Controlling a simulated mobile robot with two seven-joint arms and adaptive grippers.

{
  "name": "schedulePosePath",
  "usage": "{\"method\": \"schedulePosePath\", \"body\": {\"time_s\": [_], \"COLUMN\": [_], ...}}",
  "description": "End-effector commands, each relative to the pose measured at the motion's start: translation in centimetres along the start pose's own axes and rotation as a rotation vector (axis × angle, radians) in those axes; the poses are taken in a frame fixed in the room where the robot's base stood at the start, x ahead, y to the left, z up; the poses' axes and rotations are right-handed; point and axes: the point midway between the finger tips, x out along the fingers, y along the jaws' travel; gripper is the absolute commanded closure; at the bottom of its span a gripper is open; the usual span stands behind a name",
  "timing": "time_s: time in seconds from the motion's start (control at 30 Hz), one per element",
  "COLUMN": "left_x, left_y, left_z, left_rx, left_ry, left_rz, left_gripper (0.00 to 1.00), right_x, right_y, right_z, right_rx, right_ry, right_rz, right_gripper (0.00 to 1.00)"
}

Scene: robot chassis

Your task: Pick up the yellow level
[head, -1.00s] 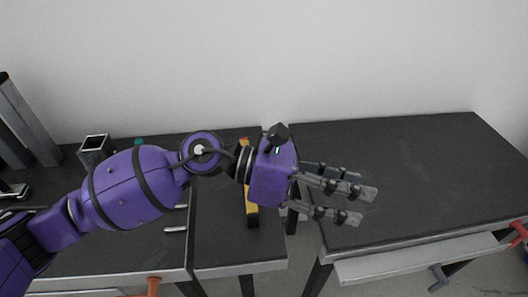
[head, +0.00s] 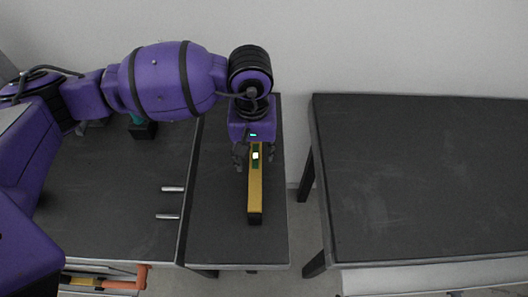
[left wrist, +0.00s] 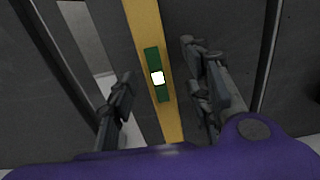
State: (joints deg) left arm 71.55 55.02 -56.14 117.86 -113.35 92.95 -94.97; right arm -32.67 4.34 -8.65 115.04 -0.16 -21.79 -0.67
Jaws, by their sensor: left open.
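The yellow level (head: 255,192) lies on the narrow dark middle table, its long side running from near to far, with a dark near end. A green strip with a bright white spot shows on it. My left gripper (head: 254,166) points down over the far part of the level, with fingers on either side of it. In the left wrist view the yellow level (left wrist: 143,22) runs between the two open fingers of the gripper (left wrist: 158,85), with gaps on both sides. The far end of the level is hidden under my gripper. My right gripper is not in view.
The middle table (head: 222,225) is otherwise clear. A dark table (head: 420,180) stands to the right across a floor gap. The left table (head: 110,210) holds two small metal rods (head: 170,202). An orange-handled tool (head: 120,281) shows at the lower left.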

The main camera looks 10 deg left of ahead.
Motion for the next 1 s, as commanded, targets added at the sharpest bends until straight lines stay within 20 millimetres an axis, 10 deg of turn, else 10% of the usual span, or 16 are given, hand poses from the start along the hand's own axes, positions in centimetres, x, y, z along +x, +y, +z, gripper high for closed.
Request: {"method": "schedulePosePath", "body": {"time_s": [0.2, 0.53, 0.87, 1.0], "left_x": [3.2, 4.1, 4.1, 4.0], "left_y": [0.2, 0.1, 0.2, 0.2], "left_z": [0.1, 0.0, 0.0, 0.0], "left_rx": [-0.002, 0.000, -0.001, -0.001], "left_ry": [-0.004, -0.002, -0.003, -0.003], "left_rz": [0.000, 0.001, 0.001, 0.001], "left_gripper": [0.55, 0.55, 0.98, 1.00], "right_x": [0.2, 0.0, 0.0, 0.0], "right_y": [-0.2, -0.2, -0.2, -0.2], "right_z": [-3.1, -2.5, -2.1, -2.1], "right_rx": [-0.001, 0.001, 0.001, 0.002], "right_ry": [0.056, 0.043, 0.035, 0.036], "right_rz": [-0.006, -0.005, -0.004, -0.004], "right_gripper": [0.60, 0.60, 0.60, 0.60]}}
